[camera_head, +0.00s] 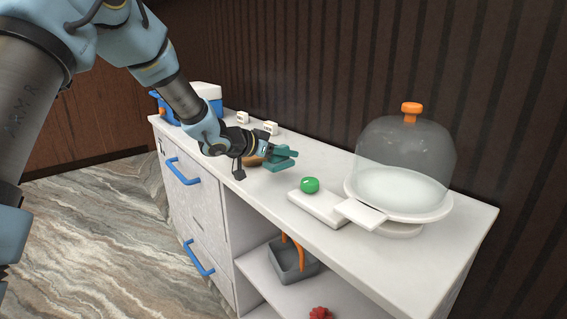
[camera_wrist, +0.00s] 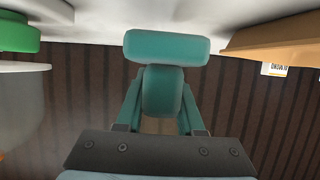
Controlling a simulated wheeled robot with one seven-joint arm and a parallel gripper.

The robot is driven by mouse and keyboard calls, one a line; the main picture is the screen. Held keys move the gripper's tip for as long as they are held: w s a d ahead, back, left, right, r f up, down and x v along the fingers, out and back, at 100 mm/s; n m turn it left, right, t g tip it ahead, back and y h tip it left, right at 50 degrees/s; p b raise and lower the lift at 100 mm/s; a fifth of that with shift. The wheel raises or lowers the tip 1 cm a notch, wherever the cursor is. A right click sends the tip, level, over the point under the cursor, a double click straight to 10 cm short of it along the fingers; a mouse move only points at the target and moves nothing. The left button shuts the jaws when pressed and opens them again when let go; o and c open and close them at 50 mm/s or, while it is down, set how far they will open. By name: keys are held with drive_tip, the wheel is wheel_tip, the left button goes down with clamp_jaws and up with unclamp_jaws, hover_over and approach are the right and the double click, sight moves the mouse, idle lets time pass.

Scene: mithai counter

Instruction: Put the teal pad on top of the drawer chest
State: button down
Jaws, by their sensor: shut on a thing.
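My gripper (camera_head: 272,153) is shut on the teal pad (camera_head: 280,164), over the middle of the white counter. In the wrist view the pad (camera_wrist: 167,47) is a rounded teal block with a thicker stem between my teal fingers. It is close to the counter top; whether it touches cannot be told. White drawer fronts with blue handles (camera_head: 184,174) form the left part of the counter. A small blue box with an orange knob (camera_head: 162,111) and a white top (camera_head: 206,90) stands on the counter's far left end, partly hidden by my arm. I cannot tell which is the drawer chest.
A green round thing (camera_head: 309,185) sits on a white slab (camera_head: 319,207), beside a clear dome (camera_head: 405,150) on a white stand. Small white labelled blocks (camera_head: 270,128) stand at the back. A grey basket (camera_head: 291,266) is on the shelf below.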

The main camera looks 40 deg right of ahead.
sight(284, 162)
drive_tip(key=shift+f, duration=1.7)
drive_tip(key=shift+f, duration=0.15)
drive_tip(key=c, duration=0.5)
unclamp_jaws()
drive_tip(key=shift+a+r, duration=0.2)
drive_tip(key=b+v, duration=0.1)
drive_tip(key=v, duration=1)
drive_tip(key=shift+a+r, duration=0.15)
drive_tip(key=shift+a, duration=0.05)
drive_tip(key=shift+w+a, duration=0.15)
